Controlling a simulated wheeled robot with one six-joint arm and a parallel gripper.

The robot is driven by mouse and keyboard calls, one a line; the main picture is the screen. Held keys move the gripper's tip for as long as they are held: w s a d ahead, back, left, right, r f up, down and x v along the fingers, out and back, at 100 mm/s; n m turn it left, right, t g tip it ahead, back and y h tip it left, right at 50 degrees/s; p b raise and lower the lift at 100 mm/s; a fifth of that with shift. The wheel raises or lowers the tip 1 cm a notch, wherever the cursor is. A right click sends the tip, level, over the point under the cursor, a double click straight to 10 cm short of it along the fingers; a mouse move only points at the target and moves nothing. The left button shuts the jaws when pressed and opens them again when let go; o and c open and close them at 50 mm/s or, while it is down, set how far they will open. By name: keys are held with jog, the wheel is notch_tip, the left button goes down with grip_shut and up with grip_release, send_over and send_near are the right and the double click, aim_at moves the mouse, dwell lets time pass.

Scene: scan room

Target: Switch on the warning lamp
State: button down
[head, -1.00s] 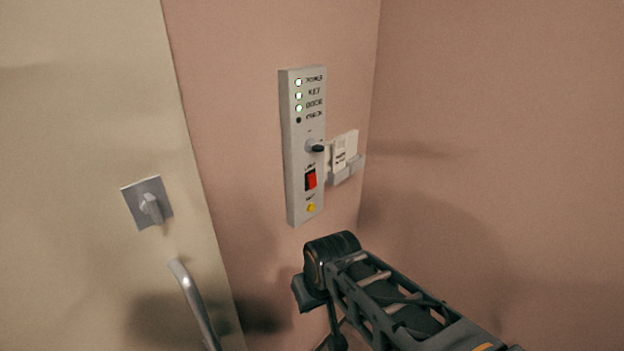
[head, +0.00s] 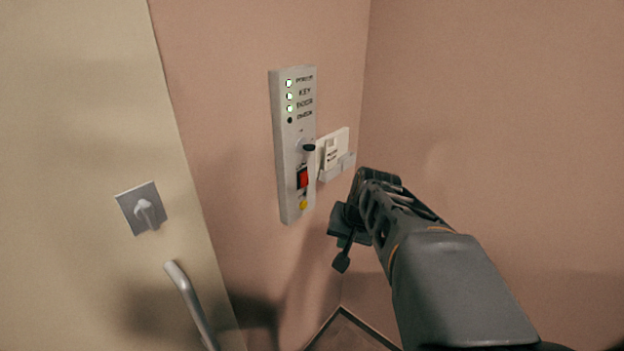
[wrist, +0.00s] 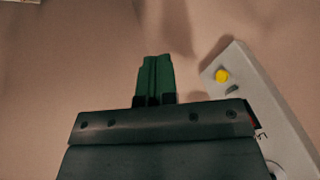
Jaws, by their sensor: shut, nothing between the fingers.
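A tall pale grey control panel (head: 291,165) is on the pink wall, with several indicator lights at its top; three glow green and the lowest (head: 290,120) is dark. Below them are a key switch with a dark key (head: 308,147), a red rocker switch (head: 303,178) and a yellow button (head: 304,205). My gripper (head: 341,264) is below and right of the panel, apart from it. In the wrist view its green fingers (wrist: 154,75) are together and empty. The yellow button (wrist: 222,76) shows there right of the fingers; my gripper body hides most of the red switch.
A white holder with cards (head: 336,158) is on the wall right of the panel. At left is a cream door with a square metal plate and turn knob (head: 143,208) and a bar handle (head: 190,304). A wall corner stands behind my arm.

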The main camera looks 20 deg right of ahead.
aim_at(304, 179)
jog(key=w+d+r+m+t+y, duration=0.3)
jog(key=w+r+m, duration=0.3)
jog(key=r, duration=0.6)
jog(key=shift+w+d+r+t, duration=0.2)
jog(key=shift+d+r+t, duration=0.2)
jog(key=shift+d, duration=0.3)
jog(key=shift+w+a+r+p+x, duration=0.15)
jog(key=shift+w+r+p+x, duration=0.25)
jog(key=shift+x, duration=1.8)
jog(key=shift+w+a+r+p+x, duration=0.2)
jog(key=shift+p+x, duration=0.3)
jog(key=shift+x, duration=1.7)
jog(key=shift+w+a+r+p+x, duration=0.1)
jog(key=shift+w+r+p+x, duration=0.3)
jog(key=shift+x, duration=1.75)
jog(key=shift+s+f, duration=0.1)
